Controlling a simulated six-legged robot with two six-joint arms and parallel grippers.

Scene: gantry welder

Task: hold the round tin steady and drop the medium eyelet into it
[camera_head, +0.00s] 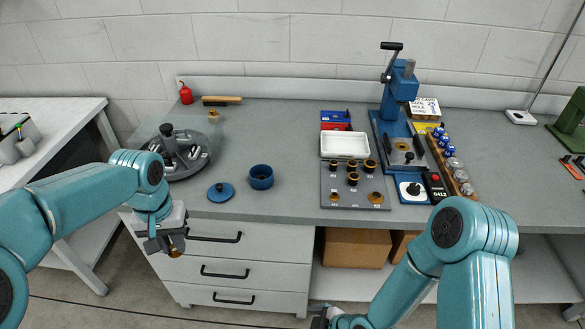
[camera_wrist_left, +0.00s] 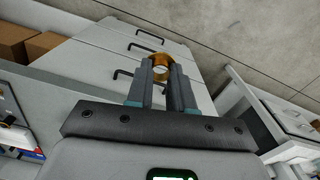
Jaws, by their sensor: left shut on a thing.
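The round tin (camera_head: 261,178) is blue, open and upright on the grey bench near its front edge. Its blue lid (camera_head: 221,192) lies apart, just left of it. My left gripper (camera_head: 174,248) is in front of the drawers, left of and lower than the tin. It is shut on a brass ring-shaped eyelet (camera_wrist_left: 160,64), seen between the fingertips in the left wrist view. I cannot judge its size class by eye. My right gripper (camera_head: 322,318) is at the bottom edge, mostly cut off and hidden, away from the tin; its jaws do not show.
A grey plate (camera_head: 331,187) with several brass and black pieces stands right of the tin, with a white tray (camera_head: 345,145) behind it. A blue press (camera_head: 400,90) stands further right. A dark round fixture (camera_head: 180,155) is at the left. The bench around the tin is clear.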

